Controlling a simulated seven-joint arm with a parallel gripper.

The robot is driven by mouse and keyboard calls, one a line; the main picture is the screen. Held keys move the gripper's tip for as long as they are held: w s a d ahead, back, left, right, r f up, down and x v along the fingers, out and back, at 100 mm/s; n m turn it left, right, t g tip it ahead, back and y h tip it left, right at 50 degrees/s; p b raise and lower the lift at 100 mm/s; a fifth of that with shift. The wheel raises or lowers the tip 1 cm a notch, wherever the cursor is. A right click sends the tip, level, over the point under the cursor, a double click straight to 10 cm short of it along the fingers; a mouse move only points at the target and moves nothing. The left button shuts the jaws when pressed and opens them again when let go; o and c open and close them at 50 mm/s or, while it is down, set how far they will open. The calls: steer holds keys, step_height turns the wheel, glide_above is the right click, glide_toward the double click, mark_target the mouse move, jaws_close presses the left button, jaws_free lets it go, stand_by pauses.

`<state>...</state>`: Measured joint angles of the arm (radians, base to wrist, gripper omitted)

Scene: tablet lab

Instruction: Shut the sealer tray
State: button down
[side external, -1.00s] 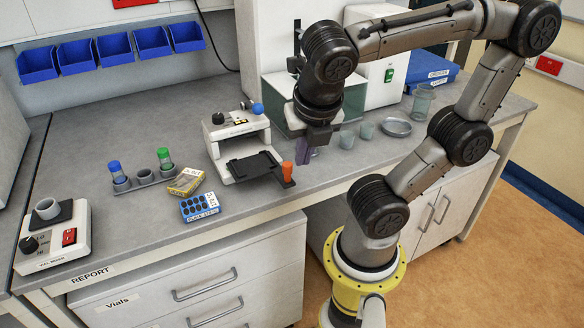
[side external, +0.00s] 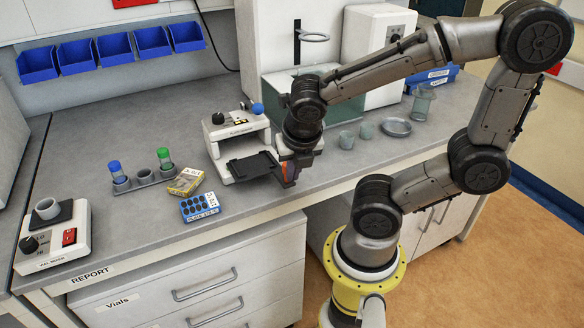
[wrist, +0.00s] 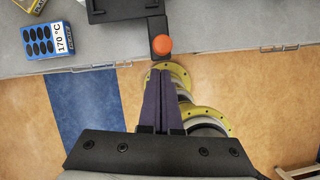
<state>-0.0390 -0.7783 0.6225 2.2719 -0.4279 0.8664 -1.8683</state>
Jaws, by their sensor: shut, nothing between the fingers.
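The sealer (side external: 237,130) is a white machine with a dark knob and a blue ball on top. Its black tray (side external: 252,166) sticks out of the front, towards the bench edge. The tray's arm ends in an orange knob (wrist: 162,44), clear in the wrist view and mostly hidden behind my gripper in the side view. My gripper (side external: 291,182) is shut and empty at the knob's end of the tray. In the wrist view its fingertips (wrist: 158,72) lie just below the knob, with a small gap in the picture; contact cannot be told.
A blue plate box (side external: 200,207) and a yellow box (side external: 186,181) lie left of the tray. A vial rack (side external: 145,177) stands further left. Cups (side external: 347,139) and a dish (side external: 396,127) stand to the right. The bench's front edge is close to the gripper.

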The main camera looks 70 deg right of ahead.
steer(key=shift+w+d, duration=0.25)
steer(key=shift+d, duration=0.2)
glide_above(270, 163)
stand_by(0.7)
steer(key=shift+r, duration=0.1)
